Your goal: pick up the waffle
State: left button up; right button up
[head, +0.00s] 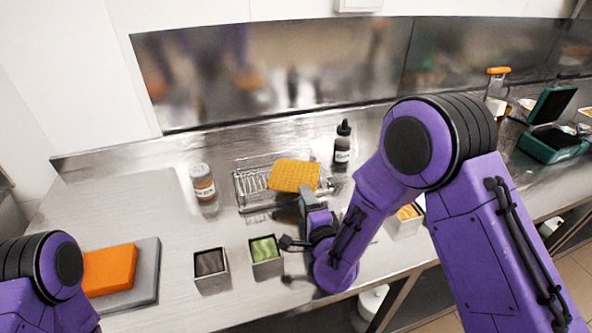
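The waffle (292,176) is a golden rectangular slab with a grid pattern, over the right part of a wire rack (252,186) on the steel counter. My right gripper (307,191) reaches in from the front, its grey fingers at the waffle's front right edge. The fingers overlap that edge in the picture, and I cannot tell whether they are closed on it. I also cannot tell whether the waffle rests on the rack or is slightly above it. My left gripper is out of view; only part of my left arm shows at the lower left.
A jar (202,184) stands left of the rack and a dark sauce bottle (342,146) behind it to the right. Containers with dark (211,272) and green (266,258) contents stand in front. An orange block on a grey board (147,283) lies left. A green waffle iron (553,143) stands open right.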

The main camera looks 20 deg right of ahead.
aim_at(295, 175)
jog(key=w, duration=0.2)
jog(key=shift+w+r, duration=0.2)
jog(key=shift+w, duration=0.1)
jog(key=shift+w+f, duration=0.15)
grip_shut()
